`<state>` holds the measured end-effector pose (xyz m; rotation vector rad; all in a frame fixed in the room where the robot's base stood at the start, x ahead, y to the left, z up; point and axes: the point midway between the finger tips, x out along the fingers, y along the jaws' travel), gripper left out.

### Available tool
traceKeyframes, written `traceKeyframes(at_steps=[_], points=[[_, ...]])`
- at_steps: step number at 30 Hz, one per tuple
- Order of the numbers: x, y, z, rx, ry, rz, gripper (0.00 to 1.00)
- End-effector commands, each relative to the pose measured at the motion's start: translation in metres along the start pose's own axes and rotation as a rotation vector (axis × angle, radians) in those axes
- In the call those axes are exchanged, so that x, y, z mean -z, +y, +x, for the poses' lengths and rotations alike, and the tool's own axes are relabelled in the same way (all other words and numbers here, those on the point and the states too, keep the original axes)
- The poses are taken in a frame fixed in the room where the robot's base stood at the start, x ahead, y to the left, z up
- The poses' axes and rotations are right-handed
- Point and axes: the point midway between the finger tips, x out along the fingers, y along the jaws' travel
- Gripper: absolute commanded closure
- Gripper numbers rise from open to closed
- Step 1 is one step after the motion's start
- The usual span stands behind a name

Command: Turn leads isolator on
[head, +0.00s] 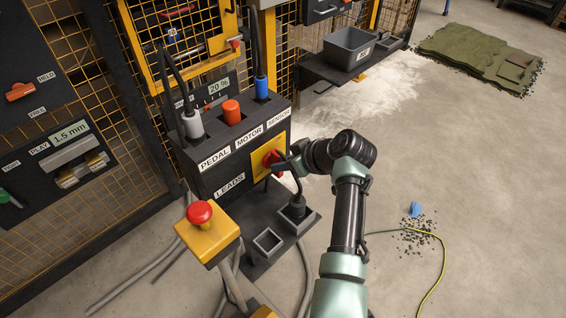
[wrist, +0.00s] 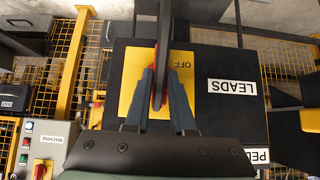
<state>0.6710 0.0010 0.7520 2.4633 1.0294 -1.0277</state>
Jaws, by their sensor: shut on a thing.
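The leads isolator is a red rotary handle (head: 272,159) on a yellow plate (head: 262,168) on the side of the dark box labelled LEADS. In the wrist view the yellow plate (wrist: 133,98) shows the word OFF, upside down. My gripper (head: 282,160) reaches in from the right, with its fingers around the red handle. In the wrist view my gripper (wrist: 162,80) is shut on the red handle (wrist: 157,92), seen nearly edge-on. The fingers hide much of the handle, and its exact angle is hard to tell.
A black cable (head: 296,182) rises from a socket beside my gripper. A red stop button (head: 199,212) on a yellow box stands in front. Plugs labelled PEDAL and SENSOR and an orange MOTOR plug (head: 231,112) top the box.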

Motion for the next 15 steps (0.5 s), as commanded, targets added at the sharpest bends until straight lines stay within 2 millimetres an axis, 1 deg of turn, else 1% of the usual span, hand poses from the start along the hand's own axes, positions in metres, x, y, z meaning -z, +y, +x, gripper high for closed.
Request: traceKeyframes(at_steps=[6, 7, 9, 12, 15], points=[[-0.0005, -0.001, 0.0007, 0.003, -0.001, 0.003, 1.0], [-0.0005, -0.0011, 0.0007, 0.003, -0.001, 0.003, 0.76], [-0.0006, -0.001, 0.0007, 0.003, -0.001, 0.003, 0.63], [-0.0005, -0.0008, 0.0006, 0.002, -0.001, 0.002, 0.47], [-0.0004, -0.0006, 0.0005, 0.001, -0.001, 0.001, 0.47]])
